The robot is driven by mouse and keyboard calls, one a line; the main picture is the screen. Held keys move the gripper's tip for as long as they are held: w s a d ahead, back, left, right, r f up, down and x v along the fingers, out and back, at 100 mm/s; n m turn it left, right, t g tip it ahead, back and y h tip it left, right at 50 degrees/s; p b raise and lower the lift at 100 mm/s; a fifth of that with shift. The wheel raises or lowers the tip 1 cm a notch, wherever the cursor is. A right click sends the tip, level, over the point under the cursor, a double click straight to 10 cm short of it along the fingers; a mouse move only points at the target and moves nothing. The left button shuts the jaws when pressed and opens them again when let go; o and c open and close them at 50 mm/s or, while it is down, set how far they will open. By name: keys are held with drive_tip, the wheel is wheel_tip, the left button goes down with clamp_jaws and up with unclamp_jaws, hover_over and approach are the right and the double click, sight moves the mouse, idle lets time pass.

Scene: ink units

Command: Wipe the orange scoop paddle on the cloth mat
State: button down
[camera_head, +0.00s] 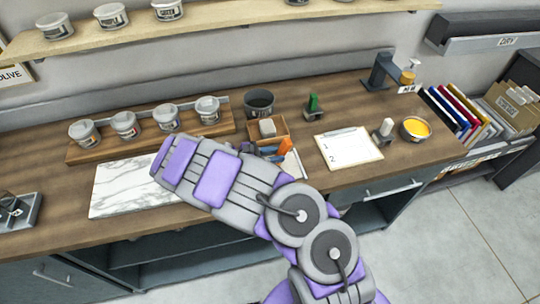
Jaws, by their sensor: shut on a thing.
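An orange piece (285,147), which I take for the scoop paddle, shows just past the top edge of my arm. My gripper (266,150) is mostly hidden behind my arm. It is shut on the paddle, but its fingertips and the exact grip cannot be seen. A pale flat patch (296,166), likely the cloth mat, lies beside and below the orange piece. Most of it is hidden by my arm. I cannot tell whether the paddle touches it.
A marble slab (118,188) lies left. Ink tins stand on a wooden rack (92,150). A dark cup (259,102), wooden box (282,128), green-handled tool (313,104), paper sheet (347,148) and yellow ink tin (415,129) stand behind and right. Bare counter shows at the right.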

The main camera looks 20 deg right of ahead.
sight(278, 154)
drive_tip(key=shift+s+r+x, duration=0.1)
drive_tip(key=shift+r+x, duration=0.1)
drive_tip(key=shift+x, duration=0.9)
drive_tip(key=shift+s+r+x, duration=0.1)
drive_tip(key=shift+r+x, duration=0.1)
drive_tip(key=shift+x, duration=0.9)
drive_tip(key=shift+a+r+p, duration=0.1)
drive_tip(key=shift+a+p, duration=0.2)
drive_tip(key=shift+a, duration=0.3)
drive_tip(key=shift+a+p, duration=0.8)
drive_tip(key=shift+a, duration=2)
drive_tip(key=shift+d+b, duration=0.45)
drive_tip(key=shift+d, duration=3.05)
drive_tip(key=shift+a+p, duration=0.4)
drive_tip(key=shift+a, duration=0.45)
drive_tip(key=shift+a+p, duration=0.4)
drive_tip(key=shift+a, duration=1.5)
drive_tip(key=shift+a, duration=0.8)
drive_tip(key=shift+r+p, duration=2.05)
drive_tip(key=shift+r, duration=0.9)
